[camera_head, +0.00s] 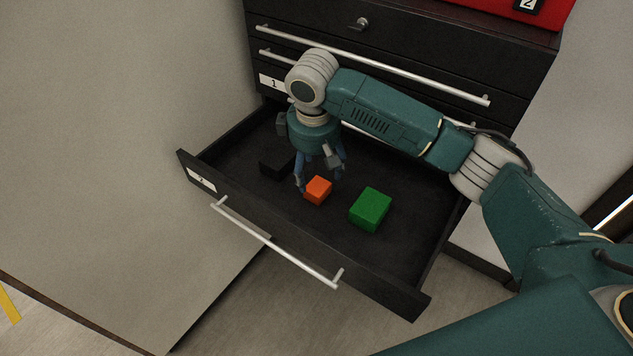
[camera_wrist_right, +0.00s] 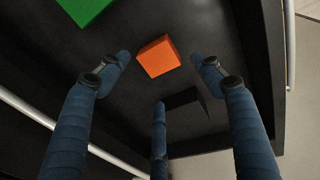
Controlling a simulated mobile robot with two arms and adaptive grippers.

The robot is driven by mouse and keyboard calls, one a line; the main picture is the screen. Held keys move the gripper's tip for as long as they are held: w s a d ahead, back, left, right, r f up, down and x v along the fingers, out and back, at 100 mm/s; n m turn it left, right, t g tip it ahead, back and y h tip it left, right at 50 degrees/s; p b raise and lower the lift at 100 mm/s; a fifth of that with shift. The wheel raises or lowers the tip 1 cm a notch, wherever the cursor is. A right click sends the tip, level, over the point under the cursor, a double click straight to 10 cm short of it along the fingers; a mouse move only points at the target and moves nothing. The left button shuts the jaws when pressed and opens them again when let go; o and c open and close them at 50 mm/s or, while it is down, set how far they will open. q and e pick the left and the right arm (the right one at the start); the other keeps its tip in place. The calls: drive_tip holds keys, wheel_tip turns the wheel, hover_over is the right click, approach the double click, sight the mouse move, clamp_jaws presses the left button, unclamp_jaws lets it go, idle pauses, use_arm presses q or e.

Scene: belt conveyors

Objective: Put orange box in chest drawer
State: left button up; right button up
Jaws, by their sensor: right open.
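The orange box (camera_head: 318,190) lies on the floor of the open bottom drawer (camera_head: 409,270) of the black chest. My right gripper (camera_head: 320,178) is open above and just beside it, pointing down into the drawer. In the right wrist view the orange box (camera_wrist_right: 158,56) shows beyond the spread fingers of my right gripper (camera_wrist_right: 164,80), with no finger closed on it. I cannot tell if a finger touches it. My left gripper is not in view.
A green box (camera_head: 370,209) lies in the drawer right of the orange one. A black box (camera_head: 277,165) lies left of it. The drawer's front wall carries a long handle (camera_head: 275,245). Closed drawers with handles (camera_head: 370,65) rise behind, close to my right arm.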

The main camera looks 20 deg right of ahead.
sight(315, 193)
drive_tip(key=r, duration=0.5)
drive_tip(key=shift+s+a, duration=0.2)
drive_tip(key=shift+s, duration=0.2)
